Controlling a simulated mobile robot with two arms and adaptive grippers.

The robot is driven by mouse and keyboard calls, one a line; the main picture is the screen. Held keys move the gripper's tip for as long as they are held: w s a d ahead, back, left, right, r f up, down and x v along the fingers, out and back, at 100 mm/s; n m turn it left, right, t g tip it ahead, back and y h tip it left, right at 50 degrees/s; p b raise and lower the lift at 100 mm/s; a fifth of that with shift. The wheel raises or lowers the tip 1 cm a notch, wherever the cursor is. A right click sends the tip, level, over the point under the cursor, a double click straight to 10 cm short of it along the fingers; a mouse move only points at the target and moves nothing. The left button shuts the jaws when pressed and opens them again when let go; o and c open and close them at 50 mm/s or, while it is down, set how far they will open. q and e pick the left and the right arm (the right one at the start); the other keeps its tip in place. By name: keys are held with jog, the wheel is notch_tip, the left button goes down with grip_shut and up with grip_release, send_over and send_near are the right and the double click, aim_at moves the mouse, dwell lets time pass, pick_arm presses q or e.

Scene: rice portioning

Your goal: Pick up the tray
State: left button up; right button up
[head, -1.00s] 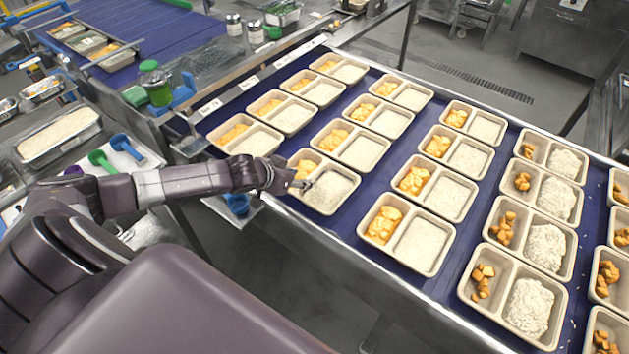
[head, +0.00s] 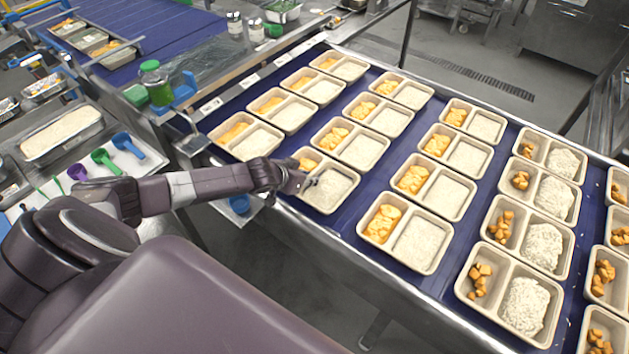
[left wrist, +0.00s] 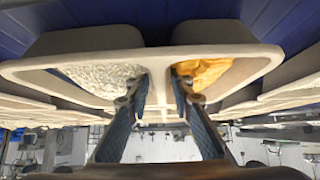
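The tray (head: 341,207) at my left gripper is a beige two-compartment tray on the near edge of the blue belt. It holds orange food on its left side and white rice on its right. My left gripper (head: 309,182) reaches over it from the left, at the wall between the compartments. In the left wrist view the tray (left wrist: 60,67) fills the upper middle. The two fingers of the left gripper (left wrist: 160,85) are apart, one on the rice side and one on the orange side. Contact with the divider is unclear. My right gripper is not in view.
Rows of similar filled trays (head: 447,247) stand close on the blue belt (head: 335,248), behind and to the right. At left are a rice pan (head: 62,135), coloured scoops (head: 128,145) and a green-filled jar (head: 157,85). The metal belt edge runs in front.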

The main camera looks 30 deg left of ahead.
pick_arm(q)
grip_shut()
jog(key=shift+r, duration=0.1)
notch_tip(320, 180, up, 19)
jog(key=b, duration=1.1)
send_near(317, 169)
jog(key=shift+x, duration=2.45)
jog(key=shift+a, duration=0.1)
